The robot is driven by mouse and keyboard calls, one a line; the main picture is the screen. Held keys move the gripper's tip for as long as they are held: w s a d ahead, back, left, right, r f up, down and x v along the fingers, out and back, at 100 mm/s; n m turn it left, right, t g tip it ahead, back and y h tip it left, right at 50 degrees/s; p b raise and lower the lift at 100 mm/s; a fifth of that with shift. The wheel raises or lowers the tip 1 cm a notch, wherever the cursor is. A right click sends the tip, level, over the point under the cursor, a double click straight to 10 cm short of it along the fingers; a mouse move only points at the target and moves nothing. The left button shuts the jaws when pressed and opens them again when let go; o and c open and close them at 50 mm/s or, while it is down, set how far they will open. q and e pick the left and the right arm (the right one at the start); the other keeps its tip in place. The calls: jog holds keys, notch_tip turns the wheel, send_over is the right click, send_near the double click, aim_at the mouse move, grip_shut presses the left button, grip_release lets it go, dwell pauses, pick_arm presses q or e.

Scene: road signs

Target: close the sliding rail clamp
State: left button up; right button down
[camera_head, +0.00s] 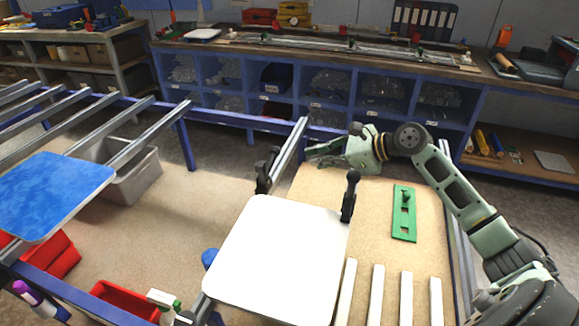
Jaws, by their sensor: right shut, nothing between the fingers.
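A black clamp (265,172) stands on a bare metal rail (287,152), just past the far left corner of a blank white sign plate (278,250). A second black clamp (350,195) stands upright at the plate's far right corner. I cannot tell which is the sliding rail clamp, nor whether either grips the plate. My right gripper (310,154) is shut and empty. It points left beside the far part of the rail, to the right of and beyond the first clamp. Whether it touches the rail is unclear. My left gripper is out of view.
A green slotted plate (404,213) lies on the wooden board (425,258) at the right, with several pale strips in front. A blue sign plate (55,190) lies on rails at left. A blue shelf bench (220,58) stands behind.

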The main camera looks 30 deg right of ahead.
aim_at(269, 162)
jog(key=p+x, duration=0.1)
jog(key=x, duration=0.9)
jog(key=shift+f, duration=0.1)
